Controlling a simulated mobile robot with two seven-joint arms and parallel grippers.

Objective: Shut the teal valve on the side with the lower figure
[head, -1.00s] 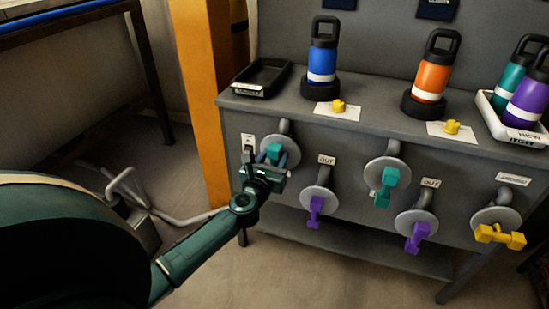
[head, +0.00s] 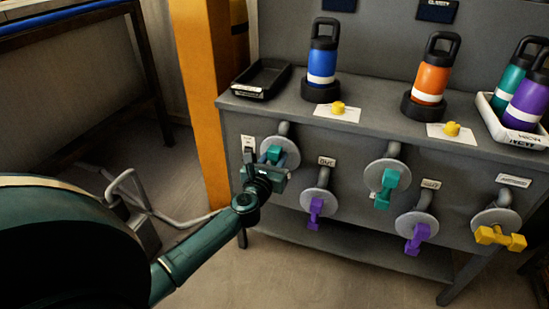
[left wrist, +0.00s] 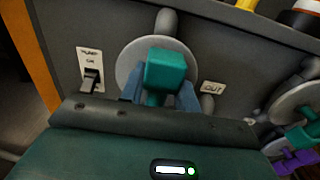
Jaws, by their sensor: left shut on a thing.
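The left teal valve (head: 273,153) sits on a round grey plate at the left of the bench front, under the blue bottle. My left gripper (head: 263,172) is at it, and in the left wrist view the fingers (left wrist: 160,95) are shut on its teal handle (left wrist: 165,70). The gripper hides part of the handle. The right teal valve (head: 383,188), under the orange bottle, has its handle pointing down. Dark displays (head: 437,10) on the back panel are cut off at the top edge, and I see no figures on them. My right gripper is out of view.
Two purple valves (head: 316,212) (head: 418,238) and a yellow valve (head: 500,238) are on the same front. A pump switch (left wrist: 91,80) is left of the held valve. Yellow knobs, bottles and a black tray (head: 262,78) stand on top. An orange post (head: 205,110) is at left.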

